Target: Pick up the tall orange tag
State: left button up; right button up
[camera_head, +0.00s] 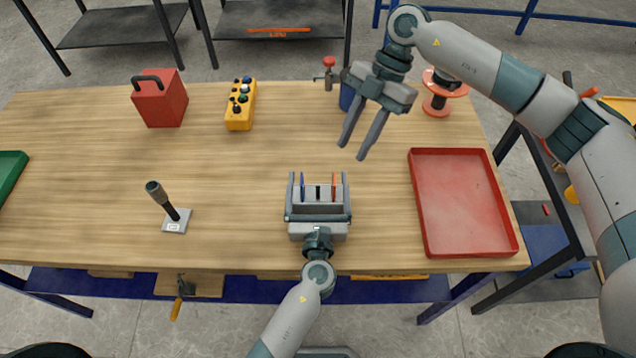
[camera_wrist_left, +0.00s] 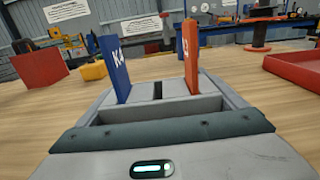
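The orange tag (camera_head: 334,186) stands upright on the right side of a pale grey slotted rack (camera_head: 318,208). A blue tag (camera_head: 302,186) stands on its left, with a dark slot between them. In the left wrist view the orange tag (camera_wrist_left: 190,53) and the blue tag (camera_wrist_left: 113,68) rise upright close ahead; both bear white lettering. My left gripper (camera_head: 318,184) is open wide, its grey fingers on either side of the rack. I cannot tell whether they touch it. My right gripper (camera_head: 353,151) is open and empty, angled downward above the table, up and right of the rack.
A red tray (camera_head: 465,246) lies right of the rack. A red box (camera_head: 160,104), yellow control box (camera_head: 241,108), blue cup (camera_head: 347,98) and orange spool (camera_head: 438,104) stand at the back. The table (camera_head: 240,180) is clear between them.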

jog(key=o, duration=0.5)
jog(key=shift+o, duration=0.2)
jog(key=n+t+h, duration=0.4)
jog(key=n, duration=2.3)
send_near(334, 181)
jog(key=shift+w+a+r, duration=0.1)
jog(key=shift+w+r, duration=0.45)
jog(key=shift+r, duration=0.1)
jog(key=shift+f, duration=0.1)
jog(key=shift+f, duration=3.35)
jog(key=shift+s+f, duration=0.15)
jog(key=shift+f, duration=1.15)
jog(key=shift+s+f, duration=0.2)
jog(key=shift+f, duration=1.1)
